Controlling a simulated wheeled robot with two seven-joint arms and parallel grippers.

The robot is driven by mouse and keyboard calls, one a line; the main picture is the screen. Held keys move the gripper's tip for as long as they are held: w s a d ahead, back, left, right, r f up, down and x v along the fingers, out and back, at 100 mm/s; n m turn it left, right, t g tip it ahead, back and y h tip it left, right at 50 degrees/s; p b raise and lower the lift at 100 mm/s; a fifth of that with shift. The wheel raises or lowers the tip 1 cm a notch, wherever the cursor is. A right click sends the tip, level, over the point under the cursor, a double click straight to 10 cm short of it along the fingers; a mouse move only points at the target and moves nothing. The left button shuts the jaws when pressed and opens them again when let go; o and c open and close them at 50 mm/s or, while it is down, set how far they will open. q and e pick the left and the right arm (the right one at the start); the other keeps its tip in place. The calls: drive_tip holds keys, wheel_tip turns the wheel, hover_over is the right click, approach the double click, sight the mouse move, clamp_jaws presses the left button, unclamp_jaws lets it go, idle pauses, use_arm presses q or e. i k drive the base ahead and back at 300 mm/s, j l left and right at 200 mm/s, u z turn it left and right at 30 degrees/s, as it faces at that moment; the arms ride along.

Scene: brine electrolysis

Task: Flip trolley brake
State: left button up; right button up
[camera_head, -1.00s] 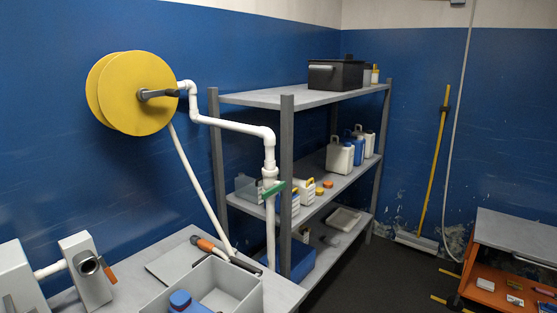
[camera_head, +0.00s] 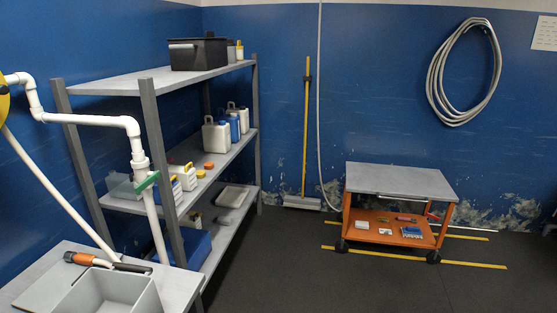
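The trolley (camera_head: 400,181) stands near the back wall, right of centre. It has a grey top, an orange frame and lower shelf (camera_head: 350,238), and dark wheels. A small red part (camera_head: 430,211) shows at its right side; I cannot tell whether it is the brake. Several small items lie on the lower shelf. Neither of my grippers is in view.
A grey shelf unit (camera_head: 149,130) with jugs and boxes stands left along the wall. A table with a grey basin (camera_head: 112,290) is at lower left. Yellow floor lines (camera_head: 470,264) flank the trolley. The dark floor (camera_head: 300,285) before it is clear. A broom (camera_head: 306,130) leans on the wall.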

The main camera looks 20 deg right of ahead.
sight(440, 220)
drive_tip(key=l+z, duration=0.15)
drive_tip(key=z, duration=0.55)
drive_tip(key=i+l+z, duration=0.7)
drive_tip(key=i+z, duration=0.15)
drive_tip(key=i, duration=0.15)
drive_tip(key=i+l, duration=0.2)
drive_tip(key=i, duration=0.3)
drive_tip(key=i+l+z, duration=0.1)
drive_tip(key=i, duration=0.35)
drive_tip(key=i+l, duration=0.25)
drive_tip(key=i, duration=0.25)
drive_tip(key=i+l+z, duration=0.1)
drive_tip(key=i, duration=0.4)
